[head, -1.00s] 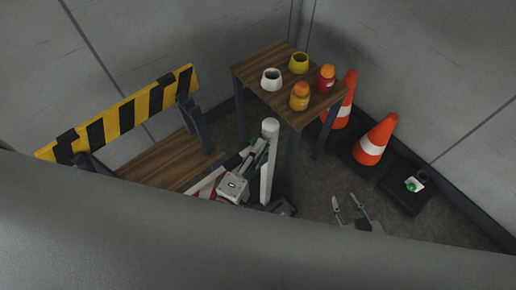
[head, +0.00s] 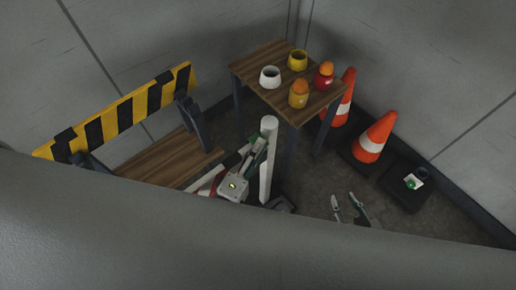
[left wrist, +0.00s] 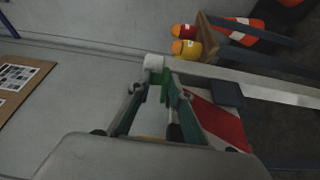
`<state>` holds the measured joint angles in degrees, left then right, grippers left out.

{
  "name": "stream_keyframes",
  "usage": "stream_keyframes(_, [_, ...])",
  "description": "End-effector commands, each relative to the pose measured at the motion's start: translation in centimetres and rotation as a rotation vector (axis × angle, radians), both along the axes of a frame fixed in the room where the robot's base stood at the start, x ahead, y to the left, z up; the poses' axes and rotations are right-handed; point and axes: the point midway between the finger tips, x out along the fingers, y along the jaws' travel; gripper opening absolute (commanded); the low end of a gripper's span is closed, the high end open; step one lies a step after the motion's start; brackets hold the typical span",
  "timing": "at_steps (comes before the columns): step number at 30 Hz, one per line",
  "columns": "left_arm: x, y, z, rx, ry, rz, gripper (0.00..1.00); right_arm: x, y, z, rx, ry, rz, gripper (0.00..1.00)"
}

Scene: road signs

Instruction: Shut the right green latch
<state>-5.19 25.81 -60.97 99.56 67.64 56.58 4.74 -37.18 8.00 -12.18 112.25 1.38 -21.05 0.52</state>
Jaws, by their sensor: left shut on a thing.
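A white post (head: 266,180) stands upright in front of the wooden table, with a red-and-white board (head: 207,182) at its left. My left gripper (head: 255,148) is beside the post's top, over the board. In the left wrist view, a narrow green latch (left wrist: 165,87) stands between the fingertips of my left gripper (left wrist: 160,95), next to the post's white top (left wrist: 154,63). The gripper is shut on this latch. The latch's lower part is hard to make out. My right gripper (head: 350,207) is open and empty, low at the right, away from the post.
A wooden table (head: 262,55) holds several jars and pots. Two orange cones (head: 374,138) stand right of it. A dark box (head: 402,190) carries a small green item (head: 411,184). A striped barrier (head: 120,115) and wooden bench (head: 165,158) are at the left.

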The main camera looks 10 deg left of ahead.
Motion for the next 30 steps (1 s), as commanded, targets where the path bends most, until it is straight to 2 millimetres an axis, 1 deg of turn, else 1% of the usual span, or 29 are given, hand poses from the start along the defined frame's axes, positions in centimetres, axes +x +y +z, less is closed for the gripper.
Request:
stream_keyframes(1, [0.3, 0.1, 0.5, -0.001, -0.011, 0.004, 0.00, 0.0, 0.0, 0.1, 0.001, -0.002, 0.000, 0.29])
stream_keyframes(5, [0.3, 0.1, 0.5, -0.001, -0.011, 0.004, 0.00, 0.1, 0.0, 0.3, 0.001, -0.005, 0.000, 0.29])
stream_keyframes(6, [0.3, 0.1, 0.5, -0.001, -0.011, 0.004, 0.22, 0.2, 0.0, 0.3, 0.001, -0.006, 0.000, 0.29])
stream_keyframes(7, [0.3, 0.1, 0.5, -0.001, -0.011, 0.004, 0.29, 0.2, 0.0, 0.3, 0.001, -0.006, 0.000, 0.29])
stream_keyframes(17, [0.1, 0.0, 0.2, -0.001, -0.004, 0.001, 0.29, 0.2, 0.0, 0.3, 0.001, -0.006, 0.000, 0.29])
stream_keyframes(19, [0.1, 0.0, 0.2, -0.001, -0.003, 0.001, 0.29, 0.1, -0.2, 0.1, -0.004, -0.002, 0.001, 0.29])
stream_keyframes(22, [-0.4, 0.1, 0.1, 0.000, -0.001, 0.000, 0.29, 0.1, -0.2, 0.0, -0.004, -0.001, 0.001, 0.29])
stream_keyframes(26, [-2.0, 0.6, 0.0, 0.000, 0.001, 0.000, 0.29, 0.1, -0.1, 0.1, -0.002, -0.002, 0.000, 0.29])
stream_keyframes(30, [-4.7, 1.3, -0.1, 0.000, 0.002, 0.000, 0.29, 0.1, 0.0, 0.1, -0.001, -0.002, 0.000, 0.29])
